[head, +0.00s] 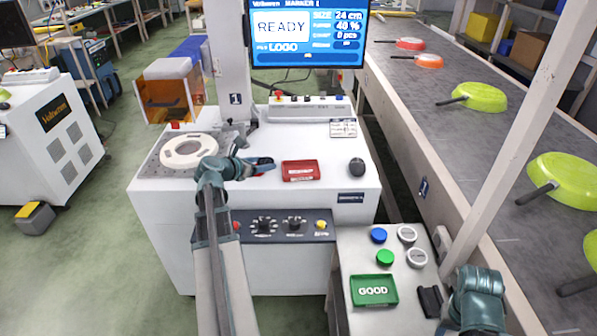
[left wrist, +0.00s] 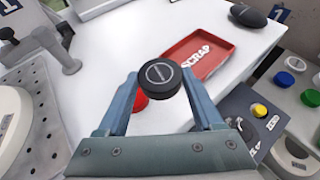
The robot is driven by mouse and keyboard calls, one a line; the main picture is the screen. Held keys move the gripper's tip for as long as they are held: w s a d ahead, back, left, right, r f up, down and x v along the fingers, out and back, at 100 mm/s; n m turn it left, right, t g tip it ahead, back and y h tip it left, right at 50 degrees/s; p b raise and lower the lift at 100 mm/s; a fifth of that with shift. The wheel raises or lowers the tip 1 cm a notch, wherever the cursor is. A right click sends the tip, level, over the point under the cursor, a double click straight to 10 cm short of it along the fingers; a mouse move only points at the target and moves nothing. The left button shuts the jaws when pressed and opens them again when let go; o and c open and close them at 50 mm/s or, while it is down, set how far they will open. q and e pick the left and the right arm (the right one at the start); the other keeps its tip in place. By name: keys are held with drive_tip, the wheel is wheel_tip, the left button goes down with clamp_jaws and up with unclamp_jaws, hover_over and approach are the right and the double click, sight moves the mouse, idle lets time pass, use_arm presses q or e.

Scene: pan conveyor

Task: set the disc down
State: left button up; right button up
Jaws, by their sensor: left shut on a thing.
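My left gripper (head: 262,165) reaches over the white machine top, just left of the red tray (head: 300,171). In the left wrist view, my left gripper (left wrist: 158,90) is shut on a black disc (left wrist: 160,77) with a pale ring mark on its face. The red tray, marked SCRAP (left wrist: 205,52), lies just beyond the disc. A red rounded thing (left wrist: 140,101) shows partly behind the disc; I cannot tell what it is. My right gripper is at the lower right of the head view, by the side table, its fingers not clear.
A white ring-shaped fixture (head: 188,151) is left on the machine top. A black mouse (head: 357,167) sits right of the tray. The side table holds a blue disc (head: 379,235), a green disc (head: 385,257), white discs and a green GOOD tray (head: 373,290). Pans lie on the conveyor.

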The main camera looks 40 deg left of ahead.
use_arm(q)
drive_tip(key=w+d, duration=0.2)
drive_tip(key=w, duration=0.1)
drive_tip(key=w+d, duration=0.2)
drive_tip(key=w, duration=0.1)
drive_tip(key=w+d+f+b, duration=0.1)
drive_tip(key=w+d, duration=0.1)
drive_tip(key=w, duration=0.1)
drive_tip(key=shift+w+d, duration=0.15)
drive_tip(key=shift+d, duration=0.1)
drive_tip(key=f+b, duration=0.3)
drive_tip(key=shift+w+d+f, duration=0.15)
drive_tip(key=shift+w+f, duration=0.1)
drive_tip(key=shift+f, duration=0.1)
drive_tip(key=shift+b, duration=0.3)
drive_tip(key=shift+f, duration=0.2)
drive_tip(key=o, duration=1.2)
drive_tip(key=shift+r, duration=0.1)
